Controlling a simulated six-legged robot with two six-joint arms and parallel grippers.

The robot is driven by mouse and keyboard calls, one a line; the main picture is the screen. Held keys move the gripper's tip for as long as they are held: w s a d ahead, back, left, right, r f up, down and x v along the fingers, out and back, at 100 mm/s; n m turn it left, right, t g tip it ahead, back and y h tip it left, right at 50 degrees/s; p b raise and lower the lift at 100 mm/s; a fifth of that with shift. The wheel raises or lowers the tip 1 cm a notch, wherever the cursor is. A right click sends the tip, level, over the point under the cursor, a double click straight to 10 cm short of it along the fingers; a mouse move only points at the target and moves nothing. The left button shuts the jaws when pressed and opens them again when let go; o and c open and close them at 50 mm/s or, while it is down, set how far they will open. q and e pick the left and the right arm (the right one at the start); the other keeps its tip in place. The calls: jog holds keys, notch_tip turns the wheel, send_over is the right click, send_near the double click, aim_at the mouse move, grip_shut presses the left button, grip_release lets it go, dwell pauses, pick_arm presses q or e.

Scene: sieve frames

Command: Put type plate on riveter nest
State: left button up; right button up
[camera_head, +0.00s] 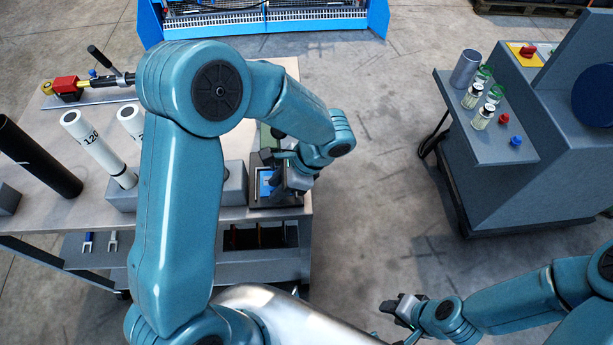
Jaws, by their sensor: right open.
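My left gripper (272,168) is at the right edge of the workbench, pointing down over a small dark fixture (275,203) that looks like the riveter nest. A small blue flat piece (265,184), possibly the type plate, shows right beside the fingers at this fixture. The fingers partly cover it, so I cannot tell whether they hold it or whether it lies in the nest. My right gripper (396,306) is open at the lower right, over the floor and away from the bench.
The workbench (60,215) carries white tubes marked 120 (95,145), a dark tube (40,160) and a red-and-yellow tool (68,88). A grey cart (510,140) with small parts stands at the right. Clear floor (385,170) lies between them.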

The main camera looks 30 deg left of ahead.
pick_arm(q)
jog(key=shift+w+d+r+b, duration=0.35)
jog(key=shift+w+d+r, duration=0.05)
jog(key=shift+d+r, duration=0.25)
jog(key=shift+w+d+r+b, duration=0.35)
jog(key=shift+d+r, duration=0.15)
jog(key=shift+r, duration=0.1)
jog(key=w+d+b, duration=0.1)
jog(key=w+d, duration=0.4)
jog(key=d, duration=0.4)
jog(key=shift+w+d+b, duration=0.15)
jog(key=shift+w+b, duration=0.15)
jog(key=shift+w, duration=0.1)
jog(key=shift+s+r, duration=0.1)
jog(key=shift+r, duration=0.05)
